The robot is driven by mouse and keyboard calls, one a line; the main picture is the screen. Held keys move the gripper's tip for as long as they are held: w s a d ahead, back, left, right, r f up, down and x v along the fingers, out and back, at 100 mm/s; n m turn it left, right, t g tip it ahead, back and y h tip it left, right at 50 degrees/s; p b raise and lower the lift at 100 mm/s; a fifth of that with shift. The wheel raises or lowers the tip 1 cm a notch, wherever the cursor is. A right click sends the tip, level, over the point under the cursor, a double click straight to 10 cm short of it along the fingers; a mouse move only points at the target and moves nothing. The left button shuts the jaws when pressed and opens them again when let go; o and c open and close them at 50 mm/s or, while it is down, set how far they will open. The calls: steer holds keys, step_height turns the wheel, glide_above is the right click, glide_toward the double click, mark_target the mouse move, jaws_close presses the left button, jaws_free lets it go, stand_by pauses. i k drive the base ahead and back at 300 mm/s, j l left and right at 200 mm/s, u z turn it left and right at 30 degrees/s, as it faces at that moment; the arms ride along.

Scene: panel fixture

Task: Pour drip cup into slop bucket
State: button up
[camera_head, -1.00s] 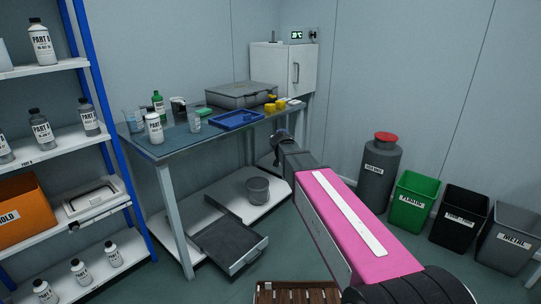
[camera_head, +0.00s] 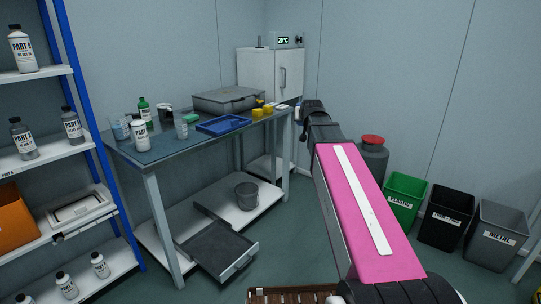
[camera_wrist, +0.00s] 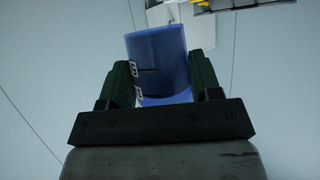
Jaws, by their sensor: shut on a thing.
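In the wrist view, a blue see-through cup (camera_wrist: 160,55) with small dark and white markings sits between the two dark fingers of my gripper (camera_wrist: 163,82), which is shut on it. A grey bucket (camera_head: 247,196), likely the slop bucket, stands upright on the table's lower shelf, below and left of my gripper.
The table (camera_head: 160,153) holds bottles, beakers, a blue tray (camera_head: 222,125) and a grey case (camera_head: 228,98). A dark drawer-like tray (camera_head: 220,250) juts out low in front. A red-capped drum (camera_head: 373,160) and green bin (camera_head: 404,200) stand right. Floor between table and bins is partly open.

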mark_target(247, 192)
steer(key=i+l+u, duration=0.1)
steer(key=i+l, duration=0.25)
steer(key=i+l+u, duration=0.15)
steer(key=i+l, duration=0.2)
steer(key=i+l+u, duration=0.1)
steer(key=i+l, duration=0.2)
steer(key=l, duration=0.15)
steer(key=i+l+u, duration=0.15)
steer(key=i+l, duration=0.15)
steer(key=l, duration=0.15)
steer(key=i+l+u, duration=0.1)
steer(key=i+l, duration=0.15)
steer(key=l, duration=0.25)
